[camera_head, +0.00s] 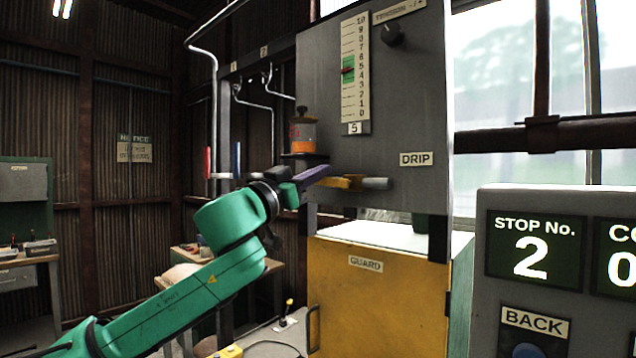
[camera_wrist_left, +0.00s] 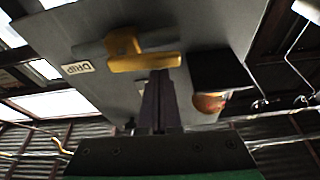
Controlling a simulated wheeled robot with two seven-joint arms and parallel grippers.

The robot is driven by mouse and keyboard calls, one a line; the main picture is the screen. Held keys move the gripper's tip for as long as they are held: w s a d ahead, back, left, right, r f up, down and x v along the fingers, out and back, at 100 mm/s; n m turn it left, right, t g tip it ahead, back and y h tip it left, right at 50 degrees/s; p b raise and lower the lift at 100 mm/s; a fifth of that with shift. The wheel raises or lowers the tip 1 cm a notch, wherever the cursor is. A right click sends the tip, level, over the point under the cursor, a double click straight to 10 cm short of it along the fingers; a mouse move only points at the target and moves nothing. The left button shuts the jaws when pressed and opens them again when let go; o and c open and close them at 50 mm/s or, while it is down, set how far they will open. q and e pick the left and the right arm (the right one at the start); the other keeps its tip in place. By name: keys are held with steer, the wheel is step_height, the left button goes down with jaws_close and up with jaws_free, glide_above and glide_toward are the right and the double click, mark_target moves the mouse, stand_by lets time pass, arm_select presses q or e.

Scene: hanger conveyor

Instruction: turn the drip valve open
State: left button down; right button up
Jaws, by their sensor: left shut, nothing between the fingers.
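The drip valve has a yellow lever (camera_head: 347,183) on a short grey pipe (camera_head: 376,184) below the DRIP label (camera_head: 416,159). In the left wrist view, the yellow lever (camera_wrist_left: 148,62) lies roughly along the pipe (camera_wrist_left: 90,50). My left gripper (camera_head: 318,172) is shut and empty, its dark purple fingers pointing at the lever from the left. In the left wrist view, the fingertips (camera_wrist_left: 160,76) end at the lever's edge; I cannot tell whether they touch it. My right gripper is in neither view.
An oil cup with orange liquid (camera_head: 303,133) stands on a dark bracket just above my left gripper. The grey panel (camera_head: 405,100) carries a scale and a knob. A yellow guard box (camera_head: 375,300) stands below, and a console (camera_head: 540,220) reads stop 2.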

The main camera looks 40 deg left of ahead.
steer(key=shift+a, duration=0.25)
arm_select(q)
steer(key=shift+f, duration=0.15)
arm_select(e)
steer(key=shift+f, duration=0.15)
arm_select(q)
steer(key=shift+f+n+y+b, duration=0.4)
steer(key=shift+f+n+b, duration=0.2)
steer(key=shift+n, duration=0.2)
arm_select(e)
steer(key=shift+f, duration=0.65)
